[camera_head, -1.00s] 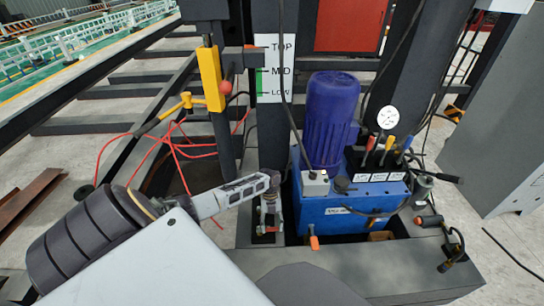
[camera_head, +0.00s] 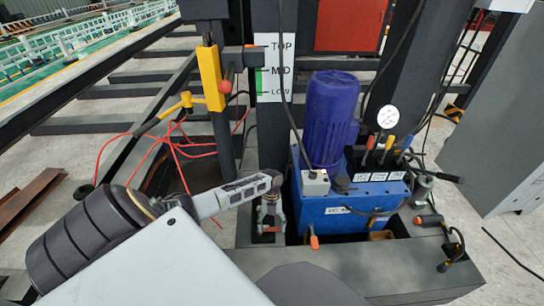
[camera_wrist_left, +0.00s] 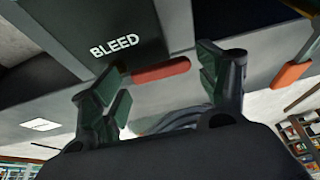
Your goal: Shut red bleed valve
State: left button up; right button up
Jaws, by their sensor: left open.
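The red bleed valve handle (camera_wrist_left: 160,72) shows in the left wrist view, beside a dark plate with the white word BLEED (camera_wrist_left: 114,46). It lies between the two fingers of my left gripper (camera_wrist_left: 165,92), which is open. I see no clear grip on the handle. In the head view my left gripper (camera_head: 269,214) points down at the dark base frame, left of the blue tank (camera_head: 345,222). The handle cannot be told apart from the gripper there. My right gripper is not in view.
An orange handle (camera_head: 314,242) stands close to the right of the gripper; an orange handle also shows in the left wrist view (camera_wrist_left: 291,74). A purple motor (camera_head: 329,120) and several colored levers are on the blue tank. A dark post with a level scale (camera_head: 275,70) rises behind.

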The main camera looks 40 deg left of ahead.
pick_arm(q)
jog(key=shift+r, duration=0.1)
jog(key=v, duration=1.2)
dwell(0.7)
